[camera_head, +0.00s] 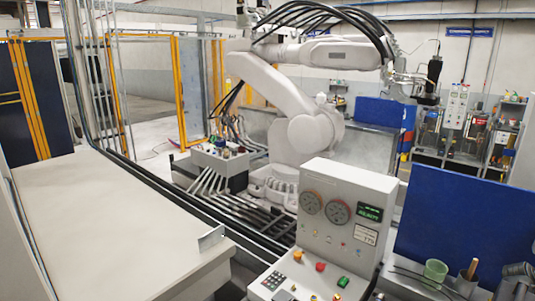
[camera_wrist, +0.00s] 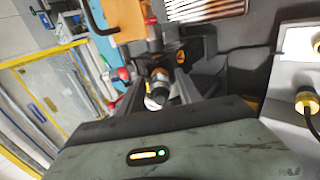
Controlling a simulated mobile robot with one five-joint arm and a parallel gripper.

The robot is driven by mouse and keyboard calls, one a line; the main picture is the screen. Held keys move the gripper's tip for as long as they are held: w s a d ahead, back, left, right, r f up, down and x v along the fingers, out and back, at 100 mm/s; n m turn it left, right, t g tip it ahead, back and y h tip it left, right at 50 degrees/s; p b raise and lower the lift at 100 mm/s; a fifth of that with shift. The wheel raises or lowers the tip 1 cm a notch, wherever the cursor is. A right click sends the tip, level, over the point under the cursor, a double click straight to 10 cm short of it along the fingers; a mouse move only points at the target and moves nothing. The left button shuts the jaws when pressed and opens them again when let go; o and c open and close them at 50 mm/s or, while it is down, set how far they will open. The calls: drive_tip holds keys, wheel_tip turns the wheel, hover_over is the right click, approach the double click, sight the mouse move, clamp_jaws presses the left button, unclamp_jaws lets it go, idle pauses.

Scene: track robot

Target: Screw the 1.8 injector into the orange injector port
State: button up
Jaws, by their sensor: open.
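My gripper (camera_wrist: 160,78) shows in the wrist view, with two dark fingers spread apart. A small dark, roughly round part with an orange-brown end (camera_wrist: 158,85) shows between the fingers; I cannot tell whether it is the 1.8 injector, or whether either finger touches it. An orange block (camera_wrist: 121,20) lies beyond the fingers at the top; I cannot tell whether it belongs to the orange injector port. Neither the injector nor the port can be made out in the head view.
In the head view, a grey control console (camera_head: 338,215) with gauges and buttons stands at front right. A long pale worktop (camera_head: 100,225), largely bare, fills the left. A large white robot arm (camera_head: 285,105) stands behind. A blue panel (camera_head: 465,222) and a green cup (camera_head: 435,270) are at right.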

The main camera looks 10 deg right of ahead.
drive_tip(key=shift+r, duration=0.1)
drive_tip(key=shift+p+v, duration=0.65)
drive_tip(key=shift+v, duration=0.15)
drive_tip(key=n, duration=0.6)
drive_tip(key=shift+n, duration=0.4)
drive_tip(key=n, duration=0.5)
